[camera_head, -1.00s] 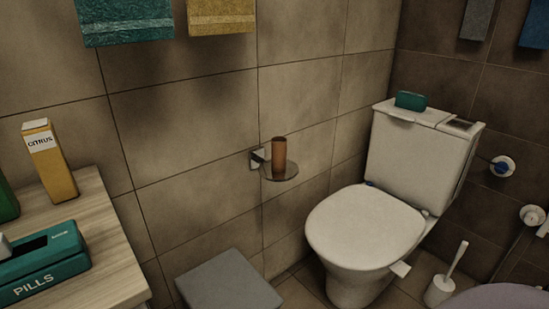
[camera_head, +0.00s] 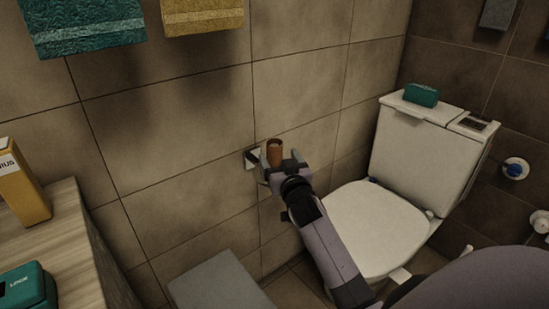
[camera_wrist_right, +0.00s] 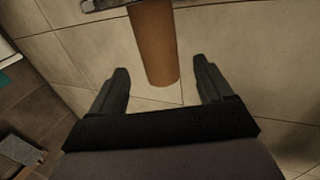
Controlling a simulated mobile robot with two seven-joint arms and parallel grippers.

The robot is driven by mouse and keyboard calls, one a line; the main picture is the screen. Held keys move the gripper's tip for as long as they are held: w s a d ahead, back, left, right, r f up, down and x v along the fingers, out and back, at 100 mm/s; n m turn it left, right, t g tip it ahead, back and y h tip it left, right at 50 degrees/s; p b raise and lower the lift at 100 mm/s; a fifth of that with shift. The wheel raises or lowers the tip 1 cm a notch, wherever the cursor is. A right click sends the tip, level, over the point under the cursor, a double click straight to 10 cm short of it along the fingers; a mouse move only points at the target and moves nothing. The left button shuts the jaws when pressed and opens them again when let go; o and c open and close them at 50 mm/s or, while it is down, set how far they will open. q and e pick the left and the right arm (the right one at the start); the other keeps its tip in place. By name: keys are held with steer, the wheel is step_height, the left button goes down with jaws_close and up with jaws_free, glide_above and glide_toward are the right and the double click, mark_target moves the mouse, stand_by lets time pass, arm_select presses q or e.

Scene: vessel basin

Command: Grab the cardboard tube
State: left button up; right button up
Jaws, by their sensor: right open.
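The brown cardboard tube (camera_head: 274,152) stands upright at the small wall holder in the head view. My right gripper (camera_head: 276,163) is right at it, with the arm reaching in from the lower right and hiding the tube's lower part and most of the holder. In the right wrist view the tube (camera_wrist_right: 153,45) extends down from the top edge, between the two open fingers of the right gripper (camera_wrist_right: 162,88). There is a gap on each side, so the fingers do not grip it. My left gripper does not show.
The wall holder's bracket (camera_head: 252,159) is fixed to the tiled wall. A white toilet (camera_head: 375,220) stands to the right, with a teal box (camera_head: 421,95) on its tank. A grey bin lid (camera_head: 220,282) is below. A wooden counter (camera_head: 70,235) with boxes is at left.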

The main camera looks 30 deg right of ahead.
mark_target(277, 155)
steer(key=shift+b+x, duration=0.4)
steer(key=shift+x, duration=2.05)
steer(key=c, duration=1)
